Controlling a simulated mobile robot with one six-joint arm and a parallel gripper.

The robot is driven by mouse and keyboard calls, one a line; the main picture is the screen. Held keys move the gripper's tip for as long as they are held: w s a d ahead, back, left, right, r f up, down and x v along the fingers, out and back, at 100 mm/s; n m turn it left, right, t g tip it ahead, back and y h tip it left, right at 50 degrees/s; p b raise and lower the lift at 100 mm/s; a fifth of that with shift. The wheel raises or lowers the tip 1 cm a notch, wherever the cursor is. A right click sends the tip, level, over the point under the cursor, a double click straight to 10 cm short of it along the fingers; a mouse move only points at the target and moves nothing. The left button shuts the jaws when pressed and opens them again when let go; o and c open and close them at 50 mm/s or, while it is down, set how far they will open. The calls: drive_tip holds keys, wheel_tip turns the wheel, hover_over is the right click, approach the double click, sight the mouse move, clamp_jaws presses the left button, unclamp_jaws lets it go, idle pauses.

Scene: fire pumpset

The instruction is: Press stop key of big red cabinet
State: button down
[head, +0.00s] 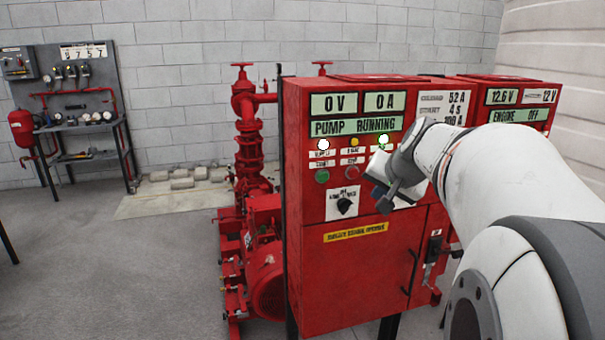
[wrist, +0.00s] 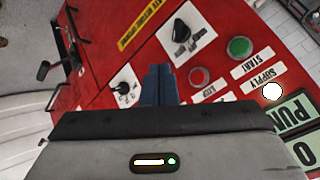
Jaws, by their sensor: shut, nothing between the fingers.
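The big red cabinet (head: 340,275) stands in the middle of the head view, with its display reading PUMP RUNNING. The red stop key (head: 352,172) is on its front, right of the green start key (head: 322,176). In the wrist view the red key (wrist: 199,77) shows uncovered, just right of my fingertips, with the green key (wrist: 239,47) beyond it. My gripper (head: 385,203) is shut and empty, right of and below the red key in the head view. In the wrist view its fingers (wrist: 158,70) point at the panel; the gap to the panel is unclear.
A black selector knob (head: 344,206) sits below the keys. Another knob (wrist: 125,87) is left of my fingers in the wrist view. A door handle (head: 432,255) sticks out lower right. Red pump pipes (head: 248,150) stand left of the cabinet; open floor lies further left.

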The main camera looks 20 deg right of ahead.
sight(353, 174)
drive_tip(key=w+p, duration=0.3)
drive_tip(key=w, duration=0.5)
drive_tip(key=shift+a, duration=0.2)
drive_tip(key=shift+w, duration=0.15)
idle(1.7)
drive_tip(key=shift+w, duration=0.35)
drive_tip(key=shift+w+p, duration=0.3)
drive_tip(key=shift+w, duration=0.1)
idle(0.6)
drive_tip(key=shift+s, duration=0.1)
drive_tip(key=shift+s+b, duration=0.5)
drive_tip(key=shift+s, duration=0.2)
drive_tip(key=shift+s, duration=0.1)
